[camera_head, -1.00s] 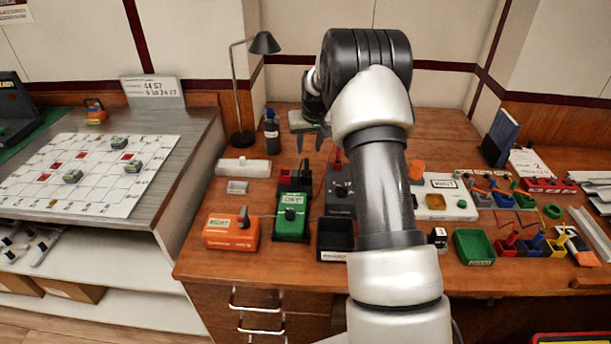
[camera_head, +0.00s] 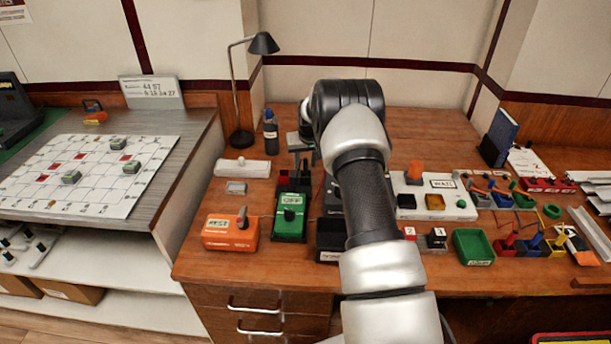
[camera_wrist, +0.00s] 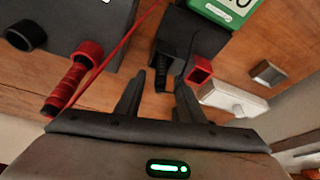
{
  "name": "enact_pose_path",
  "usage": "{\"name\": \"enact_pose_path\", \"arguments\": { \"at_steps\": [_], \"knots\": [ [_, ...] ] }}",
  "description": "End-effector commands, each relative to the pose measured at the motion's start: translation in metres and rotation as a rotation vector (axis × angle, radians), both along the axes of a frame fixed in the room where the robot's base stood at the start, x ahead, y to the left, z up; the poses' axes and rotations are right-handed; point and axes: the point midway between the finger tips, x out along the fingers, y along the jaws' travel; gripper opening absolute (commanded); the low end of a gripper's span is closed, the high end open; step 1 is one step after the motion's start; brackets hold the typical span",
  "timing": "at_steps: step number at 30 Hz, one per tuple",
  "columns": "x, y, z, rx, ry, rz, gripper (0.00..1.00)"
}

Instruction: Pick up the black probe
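The black probe (camera_wrist: 161,70) shows in the wrist view as a dark handle sticking out of a black holder (camera_wrist: 196,35). A thin black lead runs beside it. My gripper (camera_wrist: 160,80) is open, with one finger on each side of the probe's line; I cannot tell whether either finger touches it. In the head view my gripper (camera_head: 302,160) is low over the holder behind the green device (camera_head: 290,222), and the probe is hard to make out there. A red probe (camera_wrist: 68,85) with a red lead lies left of my gripper in the wrist view.
A dark grey box (camera_wrist: 75,25) is beside the red probe. A white block (camera_wrist: 232,102) lies to the right in the wrist view. In the head view, an orange box (camera_head: 230,232) stands at the front left, and a lamp (camera_head: 240,100) and bottle (camera_head: 270,132) behind.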

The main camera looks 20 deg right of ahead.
Motion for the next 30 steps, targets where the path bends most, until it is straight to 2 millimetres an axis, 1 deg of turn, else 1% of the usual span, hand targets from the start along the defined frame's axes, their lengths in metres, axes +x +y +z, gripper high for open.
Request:
{"name": "enact_pose_path", "arguments": {
  "at_steps": [1, 7, 8, 17, 20, 23, 30],
  "knots": [
    [0.000, 0.000, 0.000, 0.000, 0.000, 0.000, 0.35],
    [0.000, 0.000, 0.000, 0.000, 0.000, 0.000, 0.02],
    [0.000, 0.000, 0.000, 0.000, 0.000, 0.000, 0.00],
    [0.000, 0.000, 0.001, 0.000, 0.000, 0.000, 0.00],
    [0.000, 0.000, 0.007, 0.000, -0.002, 0.000, 0.00],
    [0.001, 0.000, 0.023, 0.000, -0.003, 0.000, 0.00],
    [0.001, 0.000, 0.072, -0.001, -0.004, 0.000, 0.00]
  ]
}}
